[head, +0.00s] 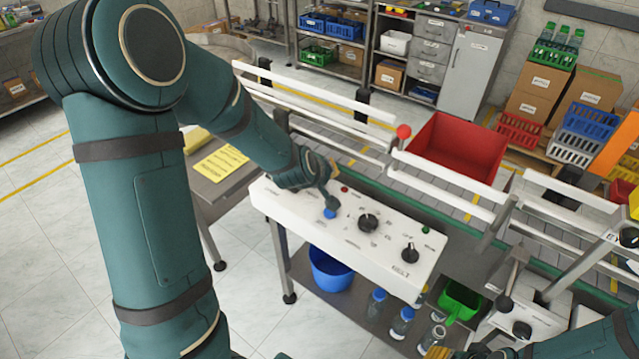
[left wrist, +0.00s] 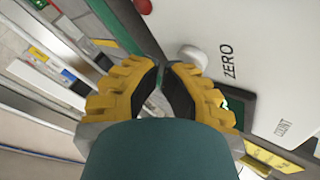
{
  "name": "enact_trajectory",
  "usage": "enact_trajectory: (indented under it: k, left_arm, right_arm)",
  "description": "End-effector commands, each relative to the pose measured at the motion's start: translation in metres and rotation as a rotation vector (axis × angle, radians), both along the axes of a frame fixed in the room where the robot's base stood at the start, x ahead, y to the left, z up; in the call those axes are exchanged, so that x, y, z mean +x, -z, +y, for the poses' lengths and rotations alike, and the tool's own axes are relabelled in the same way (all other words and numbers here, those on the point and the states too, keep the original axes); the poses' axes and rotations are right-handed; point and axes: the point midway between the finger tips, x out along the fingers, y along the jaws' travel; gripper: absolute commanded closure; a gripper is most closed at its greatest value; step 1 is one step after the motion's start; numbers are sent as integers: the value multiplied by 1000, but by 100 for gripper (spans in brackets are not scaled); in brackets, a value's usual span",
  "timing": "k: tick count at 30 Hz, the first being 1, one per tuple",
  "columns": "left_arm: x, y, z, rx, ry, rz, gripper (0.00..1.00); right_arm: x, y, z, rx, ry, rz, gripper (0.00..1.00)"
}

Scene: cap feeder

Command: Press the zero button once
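The zero button (left wrist: 193,57) is a white round knob beside the printed word ZERO on a white panel in the left wrist view. My left gripper (left wrist: 161,72) has yellow fingers with dark pads, its tips together with nothing seen between them. The tips are just left of and below the button in that view; I cannot tell if they touch it. In the head view my left gripper (head: 333,170) is over the left part of the white control panel (head: 300,212), and the zero button is not seen there.
The panel also carries a blue button (head: 330,212), a red lamp (head: 344,188) and black knobs (head: 368,222). White guide rails (head: 320,95) run behind it, with a red bin (head: 455,148) beyond. Bottles (head: 402,322) and a blue bucket (head: 330,268) are below.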

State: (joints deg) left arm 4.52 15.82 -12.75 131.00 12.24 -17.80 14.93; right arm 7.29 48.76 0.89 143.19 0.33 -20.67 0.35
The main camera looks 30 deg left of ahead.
Motion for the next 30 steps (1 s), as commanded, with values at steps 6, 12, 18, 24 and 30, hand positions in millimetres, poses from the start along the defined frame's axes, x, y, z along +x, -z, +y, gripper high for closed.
enact_trajectory:
  k: [6,12,18,24,30]
  left_arm:
    - [0,-4,0,-1,1,2,100]
    - [0,-15,0,-1,1,2,100]
    - [0,-16,0,0,0,1,100]
    - [0,-17,0,0,0,1,100]
    - [0,-29,0,-1,1,1,100]
  right_arm:
    - [0,-4,0,0,0,0,53]
    - [0,-14,0,0,0,0,53]
    - [0,-14,0,0,0,0,53]
    - [0,-15,0,0,0,0,53]
    - [0,-26,0,0,0,0,53]
